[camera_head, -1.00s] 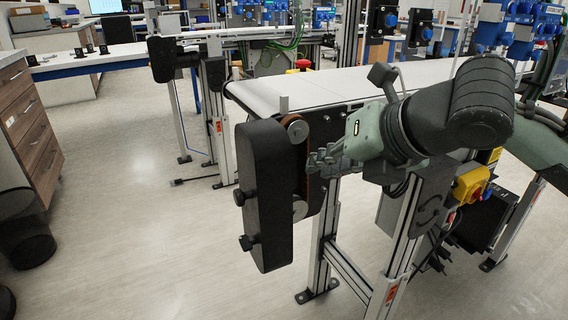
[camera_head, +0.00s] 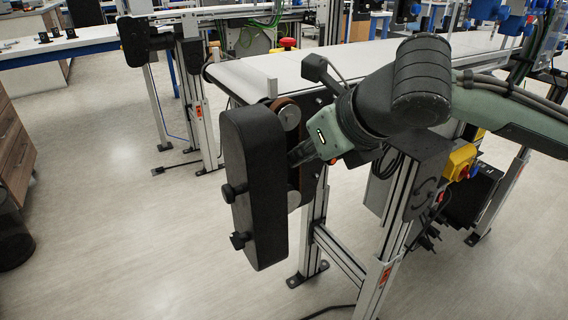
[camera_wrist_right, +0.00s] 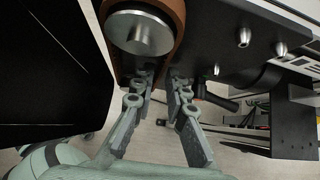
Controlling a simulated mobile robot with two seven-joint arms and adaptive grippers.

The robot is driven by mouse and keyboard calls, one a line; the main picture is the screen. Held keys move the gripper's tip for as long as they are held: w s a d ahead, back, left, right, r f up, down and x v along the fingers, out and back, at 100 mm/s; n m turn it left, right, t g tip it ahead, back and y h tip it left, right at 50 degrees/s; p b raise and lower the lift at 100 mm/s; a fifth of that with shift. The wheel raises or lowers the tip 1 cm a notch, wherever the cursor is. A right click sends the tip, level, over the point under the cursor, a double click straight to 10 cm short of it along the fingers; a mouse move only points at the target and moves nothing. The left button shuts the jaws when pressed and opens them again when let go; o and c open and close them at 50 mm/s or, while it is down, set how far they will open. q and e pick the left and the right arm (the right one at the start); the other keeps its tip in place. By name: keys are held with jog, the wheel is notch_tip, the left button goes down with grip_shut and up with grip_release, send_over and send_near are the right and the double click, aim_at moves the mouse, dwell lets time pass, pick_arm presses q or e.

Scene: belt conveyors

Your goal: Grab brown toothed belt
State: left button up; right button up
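The brown toothed belt (camera_head: 283,101) runs around a silver upper pulley (camera_head: 289,118) behind a black cover (camera_head: 252,190) at the conveyor's end. In the right wrist view, the belt (camera_wrist_right: 177,28) curves around the pulley (camera_wrist_right: 140,34) and narrows down toward my fingers. My right gripper (camera_head: 297,155) reaches in from the right, just below the upper pulley. In the wrist view, the right gripper's fingers (camera_wrist_right: 163,78) are apart, with the belt's lower visible part between or just beyond their tips; contact is unclear. The lower pulley (camera_head: 293,199) is partly hidden. My left gripper is out of view.
The conveyor's light bed (camera_head: 245,80) extends behind the cover. A black plate (camera_wrist_right: 225,35) with bolts lies close to the right of my fingers. Aluminium legs (camera_head: 385,270) stand below my arm. A yellow switch box (camera_head: 459,160) is at right. The floor at left is open.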

jog(key=shift+c, duration=0.2)
grip_shut()
jog(key=shift+w, duration=0.1)
